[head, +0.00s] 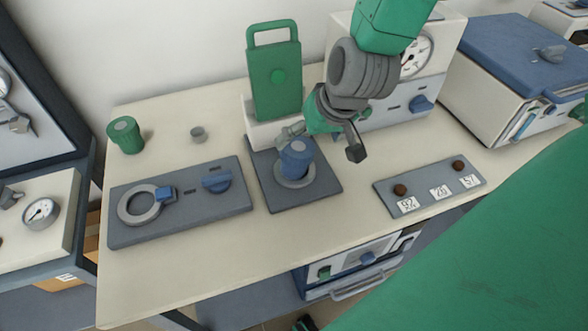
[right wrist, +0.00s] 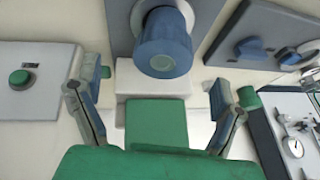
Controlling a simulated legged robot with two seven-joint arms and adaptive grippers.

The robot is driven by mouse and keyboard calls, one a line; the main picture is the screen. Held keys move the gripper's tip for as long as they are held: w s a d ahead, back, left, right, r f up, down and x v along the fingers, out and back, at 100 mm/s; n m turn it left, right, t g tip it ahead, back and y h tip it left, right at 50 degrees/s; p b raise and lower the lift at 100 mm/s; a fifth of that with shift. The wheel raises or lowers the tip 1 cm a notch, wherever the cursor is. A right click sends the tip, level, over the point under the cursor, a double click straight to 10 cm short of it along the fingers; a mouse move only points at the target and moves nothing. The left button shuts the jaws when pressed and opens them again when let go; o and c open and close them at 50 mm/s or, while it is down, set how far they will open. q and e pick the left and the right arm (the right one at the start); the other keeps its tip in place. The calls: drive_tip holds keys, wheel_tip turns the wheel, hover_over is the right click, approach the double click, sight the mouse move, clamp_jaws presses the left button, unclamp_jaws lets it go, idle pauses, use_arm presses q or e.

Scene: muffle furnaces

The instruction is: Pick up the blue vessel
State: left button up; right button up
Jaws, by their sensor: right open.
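The blue vessel (head: 296,155) stands upright in a grey ring on a dark grey square plate (head: 320,188). It also shows at the top of the right wrist view (right wrist: 165,45), ahead of the fingers. My right gripper (head: 324,142) is open, its fingers spread, above and just behind the vessel in the head view. In the right wrist view my right gripper (right wrist: 153,88) has nothing between its fingers, and the vessel lies beyond the tips. In the head view one finger partly overlaps the vessel's edge, and I cannot tell whether they touch. My left gripper is not in view.
A green handled panel (head: 273,85) stands right behind the plate. A grey board (head: 140,232) with blue knobs lies left. A numbered strip (head: 430,190) lies right. The front table is clear.

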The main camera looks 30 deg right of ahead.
sight(298, 146)
drive_tip(key=shift+w+b+x, duration=0.15)
drive_tip(key=shift+b+x, duration=1.05)
drive_tip(key=shift+x, duration=0.2)
drive_tip(key=shift+w+b+x, duration=0.15)
drive_tip(key=shift+b+x, duration=1.05)
drive_tip(key=shift+x, duration=0.2)
drive_tip(key=shift+a+r, duration=0.1)
drive_tip(key=shift+r, duration=0.2)
